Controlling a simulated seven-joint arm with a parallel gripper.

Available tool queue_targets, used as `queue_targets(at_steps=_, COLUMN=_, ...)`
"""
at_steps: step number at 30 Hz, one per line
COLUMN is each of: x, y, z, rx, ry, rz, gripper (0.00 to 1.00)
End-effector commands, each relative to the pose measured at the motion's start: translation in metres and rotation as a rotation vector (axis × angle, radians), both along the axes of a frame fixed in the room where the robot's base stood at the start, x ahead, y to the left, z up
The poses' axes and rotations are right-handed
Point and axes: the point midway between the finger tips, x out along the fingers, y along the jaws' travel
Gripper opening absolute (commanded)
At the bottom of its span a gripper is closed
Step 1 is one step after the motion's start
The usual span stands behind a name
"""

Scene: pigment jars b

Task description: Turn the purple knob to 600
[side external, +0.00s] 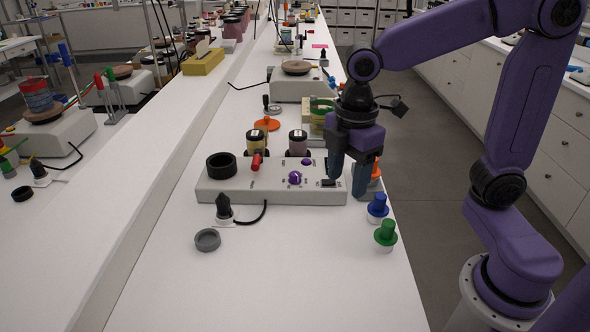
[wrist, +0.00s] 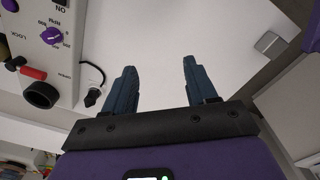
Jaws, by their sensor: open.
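The purple knob (side external: 295,178) sits on top of a light grey control box (side external: 225,193). It also shows at the upper left of the wrist view (wrist: 52,35), with small markings around it. A pale pointer mark shows on it, but I cannot read its setting. A second, smaller purple knob (side external: 306,161) sits behind it; one also shows at the wrist view's left edge (wrist: 14,6). My gripper (side external: 347,188) is open and points down at the box's right end, to the right of the knob. In the wrist view its fingers (wrist: 158,72) have only bare white surface between them.
The box also carries a red-handled lever (side external: 256,161) and a black ring (side external: 221,165). Two jars (side external: 298,141) stand behind it.

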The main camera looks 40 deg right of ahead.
Motion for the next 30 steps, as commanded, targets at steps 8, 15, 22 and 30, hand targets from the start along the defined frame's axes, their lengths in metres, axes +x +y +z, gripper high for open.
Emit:
queue_targets(at_steps=8, x=0.103, y=-0.01, z=0.022, rx=-0.01, ry=0.003, rz=0.199, gripper=0.57)
queue_targets(at_steps=15, x=0.177, y=-0.044, z=0.034, rx=-0.015, ry=0.008, rz=0.369, gripper=0.57)
queue_targets(at_steps=22, x=0.211, y=-0.072, z=0.038, rx=-0.016, ry=0.011, rz=0.468, gripper=0.57)
queue_targets(at_steps=30, x=0.215, y=-0.077, z=0.024, rx=-0.016, ry=0.014, rz=0.488, gripper=0.57)
